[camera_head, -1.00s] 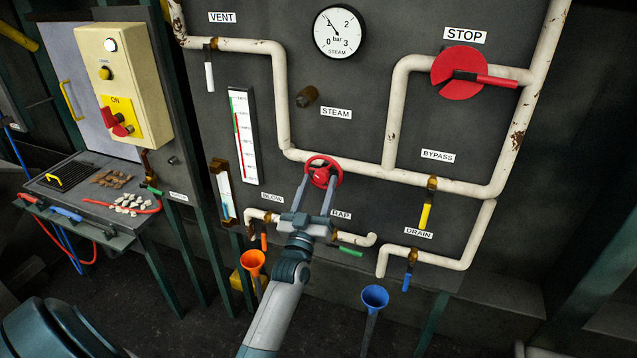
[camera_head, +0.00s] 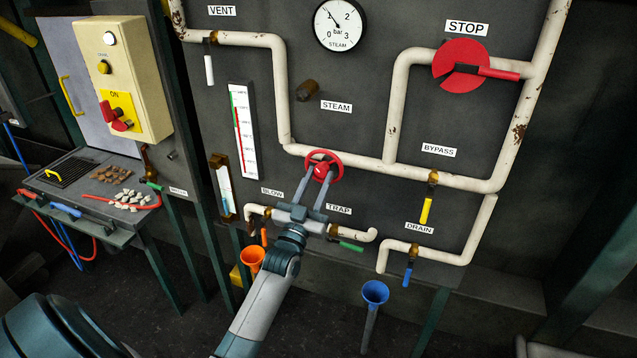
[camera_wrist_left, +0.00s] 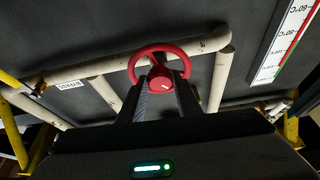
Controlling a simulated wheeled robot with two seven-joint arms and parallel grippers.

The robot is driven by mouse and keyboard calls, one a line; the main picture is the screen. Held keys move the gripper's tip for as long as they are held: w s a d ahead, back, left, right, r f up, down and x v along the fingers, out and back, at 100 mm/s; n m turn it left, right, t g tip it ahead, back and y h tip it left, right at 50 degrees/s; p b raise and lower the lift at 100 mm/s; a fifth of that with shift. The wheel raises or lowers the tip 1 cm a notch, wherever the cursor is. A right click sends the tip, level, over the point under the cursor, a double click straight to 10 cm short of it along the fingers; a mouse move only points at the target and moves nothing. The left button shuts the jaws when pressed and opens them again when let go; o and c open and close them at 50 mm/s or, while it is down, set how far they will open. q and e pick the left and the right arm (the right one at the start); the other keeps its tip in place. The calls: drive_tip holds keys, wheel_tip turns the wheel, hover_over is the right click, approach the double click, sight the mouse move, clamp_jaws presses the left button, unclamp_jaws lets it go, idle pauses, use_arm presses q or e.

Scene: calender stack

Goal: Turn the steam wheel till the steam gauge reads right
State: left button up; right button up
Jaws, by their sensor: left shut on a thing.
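The red steam wheel (camera_head: 322,153) sits on the pale pipe in the middle of the grey panel, below the STEAM label. My left gripper (camera_head: 316,176) reaches up from below and is shut on the wheel. In the left wrist view the wheel's red rim and hub (camera_wrist_left: 160,76) show between and beyond the two dark fingers (camera_wrist_left: 160,96). The round white steam gauge (camera_head: 339,25), marked 0 to 3 bar, is above; its thin needle points up and left, near the 1. My right gripper is not in view.
A red STOP disc with a handle (camera_head: 460,66) is at the upper right. Yellow bypass (camera_head: 426,209) and blue drain (camera_head: 408,273) levers hang at lower right. Orange (camera_head: 252,259) and blue (camera_head: 375,292) funnels stand below. A switch box (camera_head: 130,80) is at left.

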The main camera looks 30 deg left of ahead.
use_arm(q)
drive_tip(key=shift+m, duration=0.5)
drive_tip(key=o, duration=1)
drive_tip(key=shift+o, duration=0.2)
drive_tip(key=shift+s+f+b, duration=0.3)
drive_tip(key=shift+s, duration=0.15)
drive_tip(key=b+v, duration=0.5)
drive_tip(key=v, duration=1.1)
drive_tip(key=shift+s+b, duration=0.2)
drive_tip(key=shift+b, duration=0.2)
